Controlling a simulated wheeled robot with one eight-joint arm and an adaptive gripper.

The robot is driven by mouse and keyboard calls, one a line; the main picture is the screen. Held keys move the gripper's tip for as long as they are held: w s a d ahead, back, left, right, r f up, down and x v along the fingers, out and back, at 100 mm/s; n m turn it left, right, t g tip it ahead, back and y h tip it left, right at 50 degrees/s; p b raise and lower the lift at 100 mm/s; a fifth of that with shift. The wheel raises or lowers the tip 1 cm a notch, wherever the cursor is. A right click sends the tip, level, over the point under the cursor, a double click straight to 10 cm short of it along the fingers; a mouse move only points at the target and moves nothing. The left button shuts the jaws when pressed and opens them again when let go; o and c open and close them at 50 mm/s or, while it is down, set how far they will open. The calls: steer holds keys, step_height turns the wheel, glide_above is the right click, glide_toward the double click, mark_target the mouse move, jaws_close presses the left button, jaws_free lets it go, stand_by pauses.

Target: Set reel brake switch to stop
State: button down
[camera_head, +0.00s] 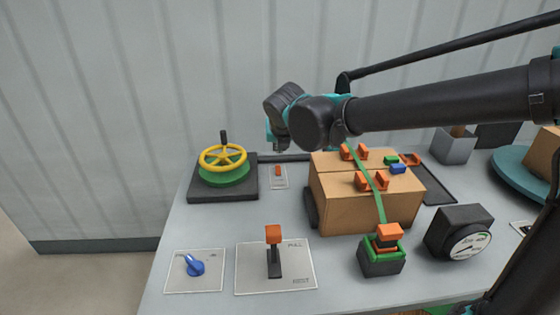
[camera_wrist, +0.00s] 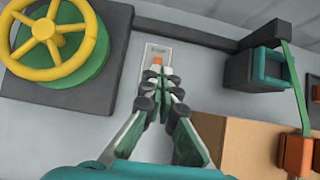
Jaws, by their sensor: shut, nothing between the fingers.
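A small orange switch (camera_head: 278,170) sits on a pale plate (camera_head: 279,184) on the table, just right of the yellow handwheel. In the wrist view the orange switch (camera_wrist: 157,61) shows just beyond my fingertips, partly hidden by them, on its pale plate (camera_wrist: 152,49). My gripper (camera_wrist: 156,78) is shut and empty, its fingertips pointing at the switch. I cannot tell whether they touch it. In the head view my wrist is above and behind the switch, and the fingers are not clearly seen. The switch's position label is too small to read.
A yellow handwheel (camera_head: 222,156) on a green reel stands left of the switch. A strapped cardboard box (camera_head: 345,206) stands to the right. An orange-topped lever (camera_head: 273,250), a blue knob (camera_head: 195,266), a green-black block (camera_head: 382,262) and a gauge (camera_head: 460,235) are nearer the front.

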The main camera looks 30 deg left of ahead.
steer(key=shift+w+a+r, duration=0.1)
steer(key=shift+w+r, duration=0.1)
steer(key=shift+r, duration=0.9)
steer(key=shift+w+a+r, duration=0.1)
steer(key=shift+w+r, duration=0.05)
steer(key=shift+r, duration=0.95)
